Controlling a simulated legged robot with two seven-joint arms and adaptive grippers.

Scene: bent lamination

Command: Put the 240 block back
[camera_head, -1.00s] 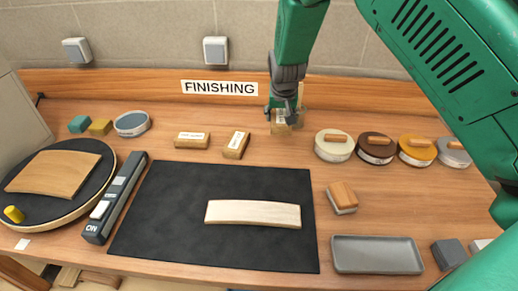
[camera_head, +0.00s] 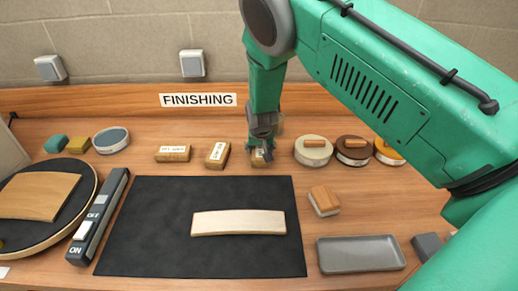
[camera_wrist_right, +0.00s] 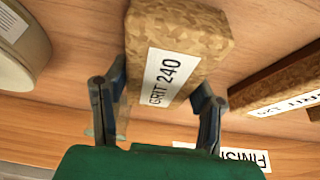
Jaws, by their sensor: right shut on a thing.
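The 240 block (camera_wrist_right: 178,50) is a cork-brown block with a white "GRIT 240" label in the right wrist view. My right gripper (camera_wrist_right: 160,98) is shut on it, one finger at each side of its near end. In the head view the block (camera_head: 258,158) is partly hidden by my right gripper (camera_head: 262,143) and is in line with two similar blocks to its left. I cannot tell whether its underside touches the bench. My left gripper is not in view.
Two cork blocks (camera_head: 173,153) (camera_head: 217,154) lie to the left. A cream-lidded round tin (camera_head: 313,152) stands close on the right, with more tins beyond. A pale curved wood piece (camera_head: 238,222) lies on the black mat (camera_head: 150,250). A grey tray (camera_head: 360,254) is front right.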

